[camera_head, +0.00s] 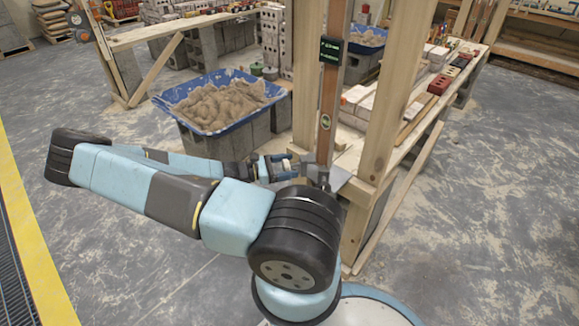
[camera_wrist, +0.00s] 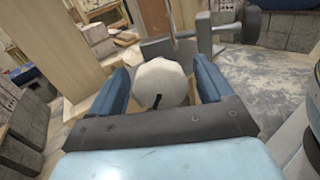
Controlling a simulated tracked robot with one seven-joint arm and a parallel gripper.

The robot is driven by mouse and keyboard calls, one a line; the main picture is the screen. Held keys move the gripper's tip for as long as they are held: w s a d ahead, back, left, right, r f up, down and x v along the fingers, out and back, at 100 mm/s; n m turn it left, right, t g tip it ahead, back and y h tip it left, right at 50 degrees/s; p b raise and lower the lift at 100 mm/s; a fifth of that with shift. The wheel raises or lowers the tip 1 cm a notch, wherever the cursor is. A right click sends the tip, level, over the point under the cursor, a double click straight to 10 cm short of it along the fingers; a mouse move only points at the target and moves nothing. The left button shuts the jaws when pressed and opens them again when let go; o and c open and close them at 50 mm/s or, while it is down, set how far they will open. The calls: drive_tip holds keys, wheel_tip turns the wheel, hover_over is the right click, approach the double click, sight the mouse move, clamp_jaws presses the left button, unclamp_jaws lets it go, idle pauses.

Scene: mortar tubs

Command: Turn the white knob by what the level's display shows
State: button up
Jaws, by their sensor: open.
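The white knob (camera_wrist: 160,78) is round and faceted, with a dark pointer mark on its near face, in the middle of the wrist view. My gripper (camera_wrist: 161,66) is open, with one blue finger on each side of the knob. I cannot tell whether either finger touches it. The level (camera_head: 327,110) is a brown upright bar against the wooden frame. Its black display (camera_head: 331,50) shows green characters too small to read.
A blue tub of mortar (camera_head: 215,108) stands on grey blocks behind my arm. Wooden posts (camera_head: 391,90) rise close to the right of my gripper. A bench with bricks (camera_head: 440,84) runs off to the right. The concrete floor is clear at the right front.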

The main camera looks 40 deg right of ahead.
drive_tip(key=shift+s+d, duration=0.25)
drive_tip(key=shift+d, duration=0.1)
drive_tip(key=c, duration=1)
